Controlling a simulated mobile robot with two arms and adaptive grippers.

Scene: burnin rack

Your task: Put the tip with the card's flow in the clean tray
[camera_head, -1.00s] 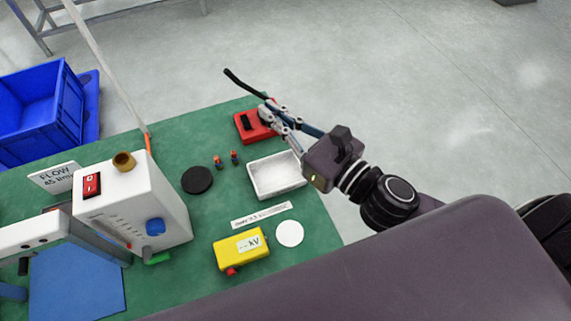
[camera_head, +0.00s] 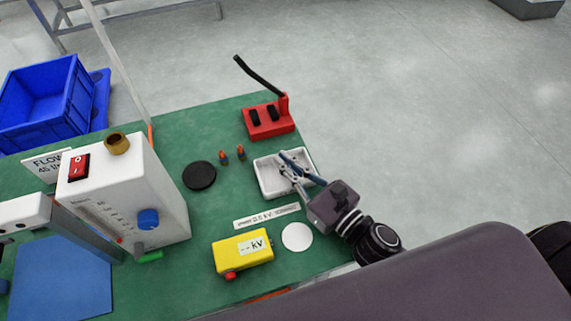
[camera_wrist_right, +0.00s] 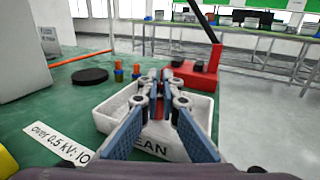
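The white clean tray (camera_head: 269,185) lies on the green mat near its right edge; its front wall (camera_wrist_right: 175,150) shows the letters "EAN". My right gripper (camera_head: 284,163) is over the tray. Two small orange-topped pieces, left (camera_head: 224,157) and right (camera_head: 241,152), stand on the mat behind the tray. The flow card (camera_head: 46,166) reads "FLOW 45" and is partly hidden by the white unit (camera_head: 150,190). My left gripper is not in view.
A red block (camera_head: 268,130) with two black pieces and a black rod stands behind the tray. A black disc (camera_head: 199,175), white disc (camera_head: 297,237), yellow box (camera_head: 242,262) and label strip (camera_head: 267,216) lie nearby. A blue crate (camera_head: 45,105) is at the left.

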